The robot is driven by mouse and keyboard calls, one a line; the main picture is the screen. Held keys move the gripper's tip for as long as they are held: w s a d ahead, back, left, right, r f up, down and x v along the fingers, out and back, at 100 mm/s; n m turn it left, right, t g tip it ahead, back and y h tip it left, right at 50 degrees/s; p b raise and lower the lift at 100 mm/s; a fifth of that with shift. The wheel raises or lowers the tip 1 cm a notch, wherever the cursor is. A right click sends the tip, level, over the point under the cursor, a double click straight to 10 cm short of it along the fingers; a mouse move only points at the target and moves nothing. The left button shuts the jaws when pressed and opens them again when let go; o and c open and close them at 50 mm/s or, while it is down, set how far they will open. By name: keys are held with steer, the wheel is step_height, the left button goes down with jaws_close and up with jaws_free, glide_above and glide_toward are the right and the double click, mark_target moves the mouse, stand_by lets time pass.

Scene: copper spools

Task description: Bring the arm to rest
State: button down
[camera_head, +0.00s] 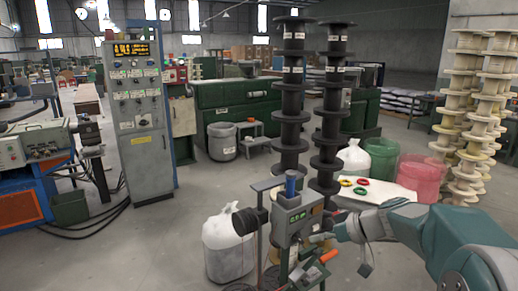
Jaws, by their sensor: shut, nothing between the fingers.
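My teal and grey arm reaches in from the lower right. My gripper (318,238) is at its left end, small in view, and shut with nothing between its fingers. It is beside the right side of a grey machine box (294,222) on a stand. I cannot tell whether it touches the box. The fingertips are partly lost against the machine.
A white sack (228,228) sits left of the machine. Tall black spool stacks (292,90) stand behind it. A white table (385,190) with coloured rings, a red bin (420,175) and cream spools (466,110) are at right. The left-centre floor is clear.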

steer(key=s+d+m+h, duration=0.1)
steer(key=s+m+h, duration=0.6)
steer(key=s, duration=2)
steer(key=h, duration=0.3)
steer(key=shift+s+t, duration=0.2)
steer(key=shift+t, duration=0.1)
steer(key=shift+f, duration=0.1)
